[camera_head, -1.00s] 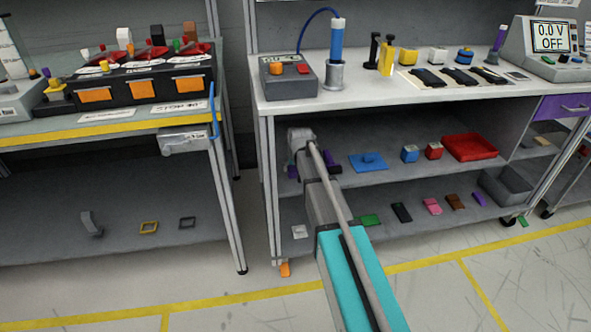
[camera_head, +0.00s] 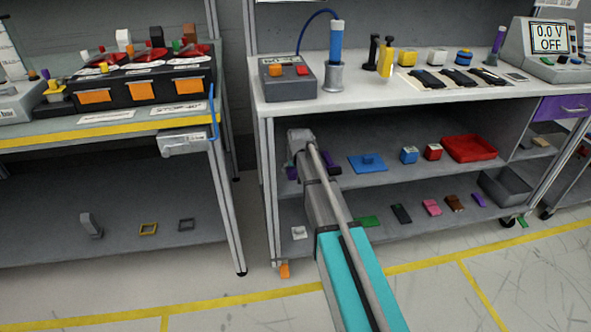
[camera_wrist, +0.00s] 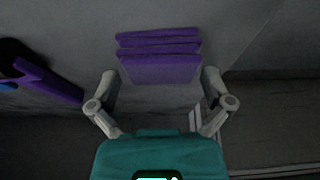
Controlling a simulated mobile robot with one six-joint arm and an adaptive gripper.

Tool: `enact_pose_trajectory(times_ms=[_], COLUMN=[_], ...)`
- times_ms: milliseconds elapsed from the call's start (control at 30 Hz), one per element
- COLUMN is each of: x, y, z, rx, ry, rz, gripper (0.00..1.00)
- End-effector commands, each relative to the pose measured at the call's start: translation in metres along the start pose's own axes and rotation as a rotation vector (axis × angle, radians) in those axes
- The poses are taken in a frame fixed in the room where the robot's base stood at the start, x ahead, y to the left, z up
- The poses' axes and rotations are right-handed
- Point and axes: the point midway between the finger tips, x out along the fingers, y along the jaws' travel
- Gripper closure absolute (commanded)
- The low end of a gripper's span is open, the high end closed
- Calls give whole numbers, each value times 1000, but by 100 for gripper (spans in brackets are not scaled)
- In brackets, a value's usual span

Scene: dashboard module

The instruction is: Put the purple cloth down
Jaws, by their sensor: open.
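The purple cloth (camera_wrist: 161,69) lies folded in layers on a grey surface in the wrist view, ahead of and between the two fingers. My gripper (camera_wrist: 159,76) is open, with a finger to each side of the cloth and a visible gap at both sides. In the head view a purple patch (camera_head: 292,172) shows at the left end of the middle shelf beside my arm, and looks like the cloth. The gripper's fingers are hidden there behind my arm.
A purple and black item (camera_wrist: 48,84) lies left of the cloth in the wrist view. On the middle shelf (camera_head: 390,183) are a blue plate (camera_head: 367,164), small blue and red blocks and a red tray (camera_head: 470,149). The worktop is just above.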

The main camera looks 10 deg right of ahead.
Motion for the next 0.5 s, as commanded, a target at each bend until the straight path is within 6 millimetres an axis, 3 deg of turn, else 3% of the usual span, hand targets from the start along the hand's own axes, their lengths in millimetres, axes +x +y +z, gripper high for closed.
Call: enact_pose_trajectory(times_ms=[500], x=[-40], y=[-1], z=[-1], rx=[-1], ry=[0], rz=[0], gripper=[0])
